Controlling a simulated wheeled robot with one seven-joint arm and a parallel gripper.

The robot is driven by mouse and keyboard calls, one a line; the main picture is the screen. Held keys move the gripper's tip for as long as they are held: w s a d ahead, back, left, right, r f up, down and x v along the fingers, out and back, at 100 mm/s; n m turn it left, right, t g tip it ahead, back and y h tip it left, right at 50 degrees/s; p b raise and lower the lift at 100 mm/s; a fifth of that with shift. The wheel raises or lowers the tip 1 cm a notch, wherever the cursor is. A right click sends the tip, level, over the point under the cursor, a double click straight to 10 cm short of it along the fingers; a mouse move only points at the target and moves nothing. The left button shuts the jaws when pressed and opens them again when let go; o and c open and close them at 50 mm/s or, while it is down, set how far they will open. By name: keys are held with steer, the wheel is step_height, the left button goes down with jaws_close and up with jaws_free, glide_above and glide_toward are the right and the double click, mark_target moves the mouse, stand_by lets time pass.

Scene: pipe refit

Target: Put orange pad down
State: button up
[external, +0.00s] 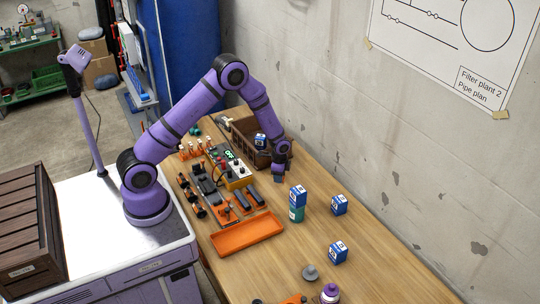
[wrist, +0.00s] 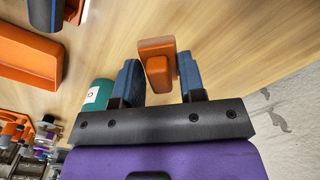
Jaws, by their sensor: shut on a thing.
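The orange pad (wrist: 156,62) is a small block held between the blue fingers of my gripper (wrist: 159,74) in the wrist view. The fingers are shut on it, and it appears above the wooden table (wrist: 222,40). In the external view my gripper (external: 279,177) hangs over the table beside the brown crate (external: 240,128). The pad cannot be made out there.
Similar boxes stand to the right (external: 339,205) and nearer (external: 338,252). An orange tray (external: 246,235) and tool racks lie left. Bare table lies between.

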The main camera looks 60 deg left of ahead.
steer(key=shift+f, duration=3.1)
steer(key=shift+f, duration=0.1)
steer(key=o, duration=0.9)
step_height(320, 180, up, 13)
steer(key=shift+f, duration=0.2)
step_height(320, 180, up, 14)
steer(key=n+t, duration=0.1)
steer(key=n, duration=0.1)
glide_above(279, 191)
steer(key=s, duration=0.4)
steer(key=s+a+r+n+t, duration=0.1)
steer(key=s+r, duration=0.3)
steer(key=r, duration=0.3)
steer(key=s+r+n+t, duration=0.1)
steer(key=s+r, duration=0.4)
steer(key=r, duration=0.2)
steer(key=s+r+n+t, duration=0.1)
steer(key=s+r, duration=0.3)
steer(key=s, duration=0.8)
steer(key=s+r+n+t, duration=0.1)
steer(key=s+r+n, duration=0.3)
steer(key=s, duration=0.9)
steer(key=shift+r, duration=0.8)
